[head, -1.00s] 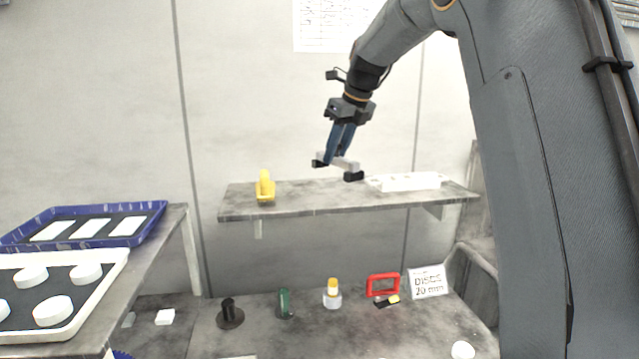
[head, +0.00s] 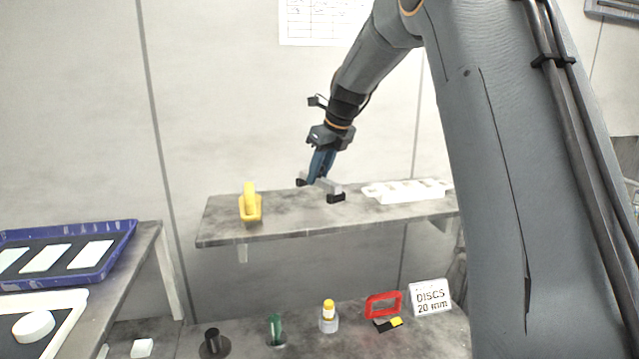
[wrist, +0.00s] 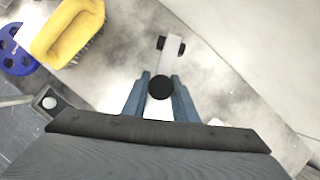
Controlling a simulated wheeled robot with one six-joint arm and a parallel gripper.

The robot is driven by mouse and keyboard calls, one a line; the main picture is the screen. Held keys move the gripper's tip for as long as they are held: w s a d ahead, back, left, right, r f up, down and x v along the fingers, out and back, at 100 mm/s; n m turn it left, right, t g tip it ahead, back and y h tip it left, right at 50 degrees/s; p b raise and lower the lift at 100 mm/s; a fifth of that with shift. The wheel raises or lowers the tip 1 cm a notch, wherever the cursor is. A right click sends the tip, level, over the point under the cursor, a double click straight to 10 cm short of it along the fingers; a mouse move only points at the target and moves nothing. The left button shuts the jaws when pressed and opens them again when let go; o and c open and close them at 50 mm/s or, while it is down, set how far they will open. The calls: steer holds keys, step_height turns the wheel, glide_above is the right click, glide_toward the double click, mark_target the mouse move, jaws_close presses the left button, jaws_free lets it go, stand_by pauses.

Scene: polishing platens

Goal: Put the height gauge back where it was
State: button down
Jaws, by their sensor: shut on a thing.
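The height gauge (head: 331,187) is a light grey bar with black feet at its ends. My gripper (head: 318,179) is shut on the bar and points down at the shelf (head: 285,225). In the head view the gauge appears over the middle of the shelf, between the yellow brush and the white rack. I cannot tell whether its feet touch the surface. In the wrist view the blue fingers (wrist: 158,90) flank the gauge (wrist: 173,45); one black round end is close to them and the other black end lies farther out.
A yellow brush (head: 250,209) stands left on the shelf, a white rack (head: 405,190) right. The shelf between them looks bare. On the bench below are a red frame (head: 383,305), a DISCS sign (head: 430,297) and small holders. A blue tray (head: 110,262) is at left.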

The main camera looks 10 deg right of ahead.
mark_target(322, 178)
steer(key=shift+f+p, duration=0.7)
steer(key=shift+f, duration=1.1)
steer(key=c, duration=1.4)
jaws_free()
steer(key=shift+f, duration=0.1)
steer(key=shift+c, duration=0.2)
steer(key=b+v, duration=0.4)
steer(key=v, duration=0.8)
steer(key=shift+d, duration=0.15)
